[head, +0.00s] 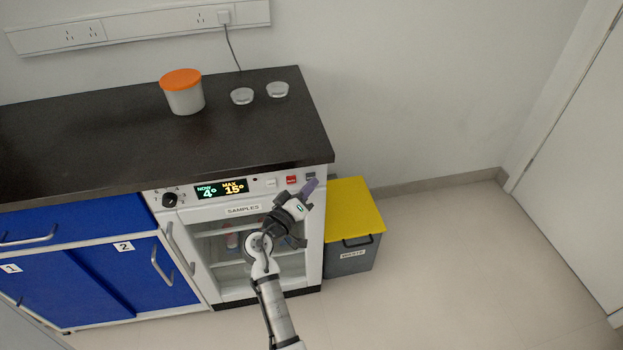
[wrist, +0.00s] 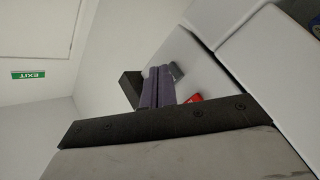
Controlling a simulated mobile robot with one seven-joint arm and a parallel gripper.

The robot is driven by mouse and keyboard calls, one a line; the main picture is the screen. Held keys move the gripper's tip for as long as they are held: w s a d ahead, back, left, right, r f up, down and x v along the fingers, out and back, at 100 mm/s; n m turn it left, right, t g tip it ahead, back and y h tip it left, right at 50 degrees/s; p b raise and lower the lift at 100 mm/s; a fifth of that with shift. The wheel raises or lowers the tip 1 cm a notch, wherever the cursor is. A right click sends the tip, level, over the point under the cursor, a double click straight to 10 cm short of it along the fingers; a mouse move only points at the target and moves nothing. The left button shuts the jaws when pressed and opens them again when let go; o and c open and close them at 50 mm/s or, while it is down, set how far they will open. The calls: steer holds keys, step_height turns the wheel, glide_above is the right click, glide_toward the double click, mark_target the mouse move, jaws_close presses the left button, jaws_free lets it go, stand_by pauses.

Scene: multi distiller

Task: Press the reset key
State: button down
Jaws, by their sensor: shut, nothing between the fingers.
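The control panel runs along the top front of a white fridge (head: 215,250) marked SAMPLES. At its right end sit a pale key (head: 271,183), a red key (head: 292,180) and a grey key (head: 311,175). Their labels are too small to read, so I cannot tell which is reset. My gripper (head: 311,186) is shut and empty, its purple fingers just in front of and below the grey key.
A dark worktop (head: 120,150) overhangs the panel and holds an orange-lidded tub (head: 183,98) and two small clear dishes. A display (head: 220,188) and a black knob (head: 170,200) are left on the panel. A yellow-lidded bin (head: 352,210) stands right of the fridge. The floor to the right is clear.

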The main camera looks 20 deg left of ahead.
steer(key=shift+w+a, duration=0.15)
steer(key=shift+w, duration=0.05)
steer(key=shift+s, duration=0.1)
steer(key=shift+s+d, duration=0.25)
steer(key=shift+s, duration=0.05)
stand_by(0.4)
steer(key=s+d+b, duration=0.1)
steer(key=s+d, duration=0.2)
steer(key=s, duration=0.2)
steer(key=shift+d, duration=0.2)
stand_by(0.7)
